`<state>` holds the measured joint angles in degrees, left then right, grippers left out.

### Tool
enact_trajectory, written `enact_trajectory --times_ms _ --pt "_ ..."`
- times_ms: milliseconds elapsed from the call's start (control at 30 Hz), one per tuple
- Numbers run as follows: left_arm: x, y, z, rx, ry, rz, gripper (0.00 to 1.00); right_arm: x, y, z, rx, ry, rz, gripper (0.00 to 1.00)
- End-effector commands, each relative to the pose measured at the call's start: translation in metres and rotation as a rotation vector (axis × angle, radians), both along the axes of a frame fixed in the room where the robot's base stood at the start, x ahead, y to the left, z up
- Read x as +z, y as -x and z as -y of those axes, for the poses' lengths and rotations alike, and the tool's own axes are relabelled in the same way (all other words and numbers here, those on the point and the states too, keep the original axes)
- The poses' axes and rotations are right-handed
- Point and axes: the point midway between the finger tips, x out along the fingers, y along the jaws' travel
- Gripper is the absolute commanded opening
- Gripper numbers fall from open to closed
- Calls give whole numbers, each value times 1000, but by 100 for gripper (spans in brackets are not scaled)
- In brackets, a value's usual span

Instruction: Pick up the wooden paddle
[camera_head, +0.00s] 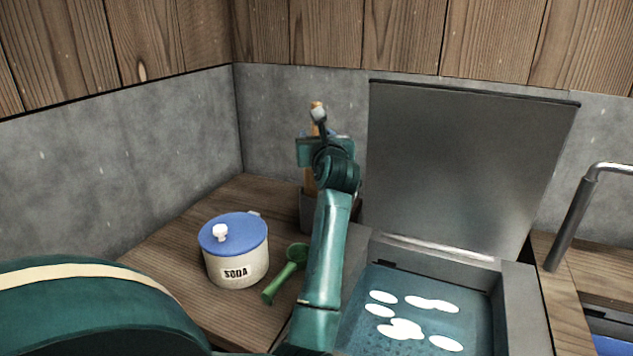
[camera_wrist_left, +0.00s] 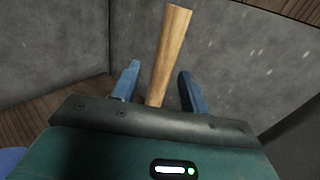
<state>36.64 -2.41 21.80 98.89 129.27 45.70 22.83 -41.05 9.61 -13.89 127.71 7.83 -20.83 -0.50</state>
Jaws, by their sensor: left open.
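The wooden paddle (camera_head: 309,181) stands upright in a dark grey holder (camera_head: 306,213) in the back corner of the counter. Its light wood handle shows in the left wrist view (camera_wrist_left: 169,48), rising between the two blue fingers. My left gripper (camera_wrist_left: 158,88) is open, with one finger on each side of the handle and visible gaps to it. In the head view my left gripper (camera_head: 320,140) is at the paddle's upper part and hides some of it. The paddle's lower end is hidden in the holder. My right gripper is not in view.
A white SODA jar (camera_head: 236,267) with a blue lid (camera_head: 233,232) stands on the counter, with a green scoop (camera_head: 285,274) beside it. A basin (camera_head: 425,290) with white patches on teal liquid lies right, its grey lid (camera_head: 465,165) raised. Concrete walls close the corner.

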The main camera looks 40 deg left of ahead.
Motion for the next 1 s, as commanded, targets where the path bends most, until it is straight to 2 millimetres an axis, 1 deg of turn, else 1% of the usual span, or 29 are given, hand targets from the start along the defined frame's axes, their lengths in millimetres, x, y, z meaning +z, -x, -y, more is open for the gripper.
enact_trajectory --times_ms 33,133,367,900,1000 --pt "1 -4 -5 0 -2 -1 44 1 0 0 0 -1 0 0" --pt "1 -9 -11 -1 -1 1 44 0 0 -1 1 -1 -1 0" --pt "0 -10 -12 -1 0 1 44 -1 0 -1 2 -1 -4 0" --pt "0 -10 -11 -1 -1 1 1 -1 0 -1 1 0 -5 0" --pt "1 -10 -11 -1 -1 2 0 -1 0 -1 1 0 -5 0"
